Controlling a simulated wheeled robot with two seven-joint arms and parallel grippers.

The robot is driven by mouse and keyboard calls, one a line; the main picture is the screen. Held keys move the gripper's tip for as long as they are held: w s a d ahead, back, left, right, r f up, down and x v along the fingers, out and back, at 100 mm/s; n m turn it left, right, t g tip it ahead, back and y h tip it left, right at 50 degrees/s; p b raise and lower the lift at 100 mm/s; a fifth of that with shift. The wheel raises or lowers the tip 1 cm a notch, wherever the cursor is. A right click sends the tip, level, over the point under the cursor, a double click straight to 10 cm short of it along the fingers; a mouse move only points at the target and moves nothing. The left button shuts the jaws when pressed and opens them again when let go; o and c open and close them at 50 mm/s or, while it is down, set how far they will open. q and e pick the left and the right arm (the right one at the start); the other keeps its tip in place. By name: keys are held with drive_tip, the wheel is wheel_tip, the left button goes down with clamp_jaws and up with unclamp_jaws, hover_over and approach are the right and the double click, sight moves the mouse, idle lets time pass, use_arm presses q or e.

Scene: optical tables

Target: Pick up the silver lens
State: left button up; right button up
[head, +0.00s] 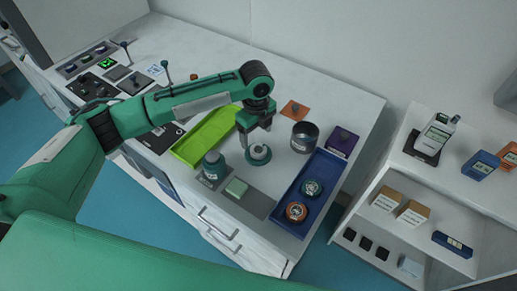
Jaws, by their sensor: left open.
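A small round piece with a silver-white top and a dark teal base (258,154), which looks like the silver lens, sits on the white table top. My left gripper (256,140) points down right over it, with its fingers open. The fingertips are close to the piece, and I cannot tell if they touch it. My right gripper is not in view.
A lime green tray (187,152) lies to the left and a blue tray (282,204) with a teal and an orange round piece to the right. A dark grey cup (304,137) and a teal-capped jar (213,165) stand close by. White shelves (397,228) stand at the right.

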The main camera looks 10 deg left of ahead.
sight(258, 149)
use_arm(q)
drive_tip(key=shift+f, duration=0.7)
drive_tip(key=f, duration=0.1)
drive_tip(key=f+p, duration=0.2)
drive_tip(key=f, duration=0.1)
drive_tip(key=shift+d+f, duration=0.1)
drive_tip(key=shift+d, duration=0.25)
drive_tip(key=shift+f, duration=0.5)
drive_tip(key=c, duration=1.1)
drive_tip(key=shift+r, duration=0.1)
